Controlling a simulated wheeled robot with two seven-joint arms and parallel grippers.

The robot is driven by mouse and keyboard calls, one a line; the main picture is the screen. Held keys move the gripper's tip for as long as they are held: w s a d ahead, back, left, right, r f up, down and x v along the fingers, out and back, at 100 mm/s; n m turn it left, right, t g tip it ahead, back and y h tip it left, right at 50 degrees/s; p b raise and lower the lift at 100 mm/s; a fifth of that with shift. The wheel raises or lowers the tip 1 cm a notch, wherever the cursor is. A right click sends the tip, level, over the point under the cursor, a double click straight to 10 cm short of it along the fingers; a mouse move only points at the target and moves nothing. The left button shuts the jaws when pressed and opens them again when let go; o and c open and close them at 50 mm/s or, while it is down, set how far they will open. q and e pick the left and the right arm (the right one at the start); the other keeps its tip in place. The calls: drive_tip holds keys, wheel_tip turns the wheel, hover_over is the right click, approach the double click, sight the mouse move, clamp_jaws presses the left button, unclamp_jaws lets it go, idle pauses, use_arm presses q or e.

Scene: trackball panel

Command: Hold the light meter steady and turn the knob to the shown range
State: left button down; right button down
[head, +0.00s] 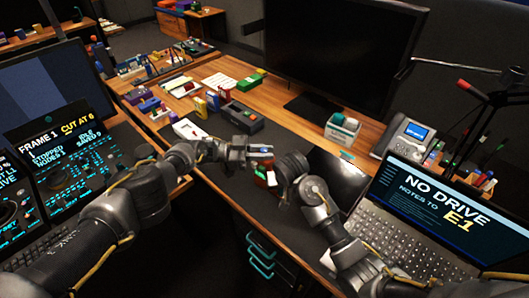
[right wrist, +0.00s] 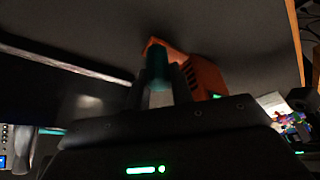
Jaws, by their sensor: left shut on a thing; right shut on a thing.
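The light meter (head: 261,174) is a small orange-red body, held above the desk between my two grippers near the middle of the head view. It shows larger and orange in the right wrist view (right wrist: 203,74). My left gripper (head: 261,150) is shut on it from the left. A teal knob (right wrist: 157,68) stands out beside the orange body, and my right gripper (right wrist: 160,85) is shut on it. In the head view my right wrist covers much of the meter. The knob's scale and setting cannot be read.
A laptop (head: 432,215) at right reads "NO DRIVE NOTES TO E1". A panel screen (head: 68,160) at left reads "FRAME 1 CUT AT 6". A large dark monitor (head: 335,50), a desk phone (head: 403,135) and a grey-green box (head: 342,128) stand behind. The dark mat (head: 215,123) is partly clear.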

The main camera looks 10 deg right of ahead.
use_arm(q)
drive_tip(key=c, duration=1.3)
unclamp_jaws()
drive_tip(key=shift+r, duration=0.1)
drive_tip(key=a, duration=0.4)
drive_tip(key=w+a, duration=0.1)
drive_tip(key=a, duration=0.3)
drive_tip(key=w+a, duration=0.1)
drive_tip(key=a, duration=0.3)
drive_tip(key=shift+o, duration=0.3)
